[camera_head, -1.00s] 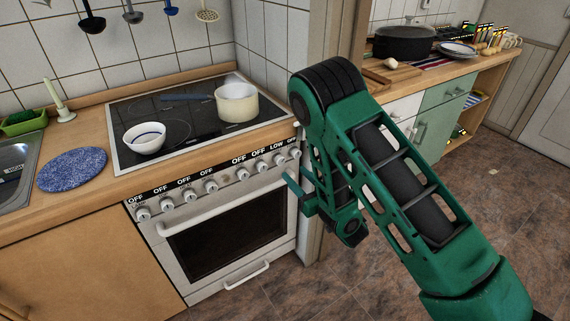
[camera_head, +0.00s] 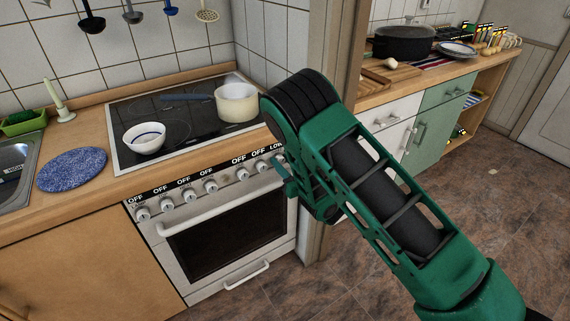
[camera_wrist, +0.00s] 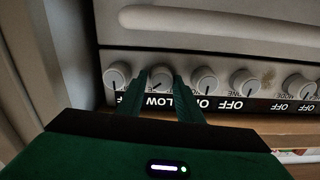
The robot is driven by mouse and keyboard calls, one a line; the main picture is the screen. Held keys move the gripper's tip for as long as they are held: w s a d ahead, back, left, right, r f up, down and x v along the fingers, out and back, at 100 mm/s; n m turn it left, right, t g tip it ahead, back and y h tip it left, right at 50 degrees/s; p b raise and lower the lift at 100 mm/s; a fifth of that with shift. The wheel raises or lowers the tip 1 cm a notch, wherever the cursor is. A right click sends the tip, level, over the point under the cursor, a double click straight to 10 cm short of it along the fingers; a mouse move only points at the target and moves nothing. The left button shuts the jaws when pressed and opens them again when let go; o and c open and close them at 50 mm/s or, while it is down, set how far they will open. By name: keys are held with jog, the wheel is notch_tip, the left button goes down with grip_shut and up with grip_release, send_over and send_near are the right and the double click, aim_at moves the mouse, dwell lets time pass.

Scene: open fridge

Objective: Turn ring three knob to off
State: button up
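The stove front (camera_head: 215,190) carries a row of white knobs with labels above them. The label reading LOW (camera_head: 277,148) is near the right end; other readable labels say OFF. In the wrist view, which is upside down, the LOW knob (camera_wrist: 160,77) is second from the left. My gripper (camera_wrist: 160,76) has its two green fingers apart, one on each side of this knob. I cannot tell whether they touch it. In the head view my gripper (camera_head: 284,175) is at the right end of the knob row, and my arm hides the rightmost knob.
A cream pot (camera_head: 237,103) and a white bowl (camera_head: 144,138) stand on the black cooktop (camera_head: 180,130). The oven handle (camera_head: 215,213) runs below the knobs. A wall post (camera_head: 318,235) stands close at the stove's right. The floor in front is clear.

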jog(key=c, duration=0.6)
jog(key=shift+d, duration=0.15)
jog(key=shift+n, duration=0.3)
jog(key=n, duration=0.9)
jog(key=shift+w+n, duration=0.1)
jog(key=shift+n, duration=0.2)
jog(key=o, duration=0.9)
jog(key=shift+o, duration=0.9)
